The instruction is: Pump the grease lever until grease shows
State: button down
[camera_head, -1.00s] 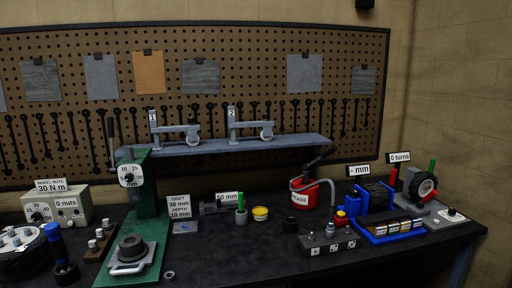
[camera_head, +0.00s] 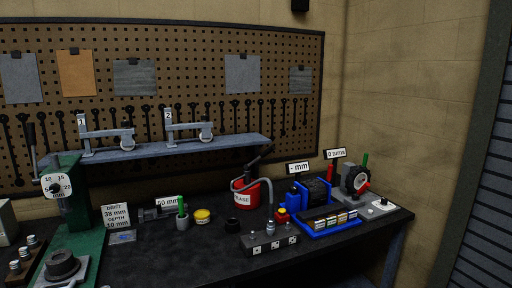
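The red grease pump (camera_head: 250,194) with a partly hidden white "GREASE" label stands toward the back of the dark bench, right of centre. Its dark lever (camera_head: 260,157) slants up to the right from the top. A grey hose (camera_head: 270,187) arches from it to the right and comes down near a grey block with dice-like marks (camera_head: 268,241). I cannot make out any grease at the hose end. My gripper is not in view.
A green press (camera_head: 72,205) stands at the left. A yellow tin (camera_head: 202,216) and a green-handled tool (camera_head: 182,208) sit left of the pump. A blue tray (camera_head: 328,222) and a wheel-like device (camera_head: 355,179) stand right. The bench front centre is mostly clear.

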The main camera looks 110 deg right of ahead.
aim_at(272, 148)
jog(key=z, duration=0.15)
jog(key=k, duration=0.55)
jog(key=z, duration=1.65)
jog(key=i, duration=0.5)
jog(key=u, duration=0.05)
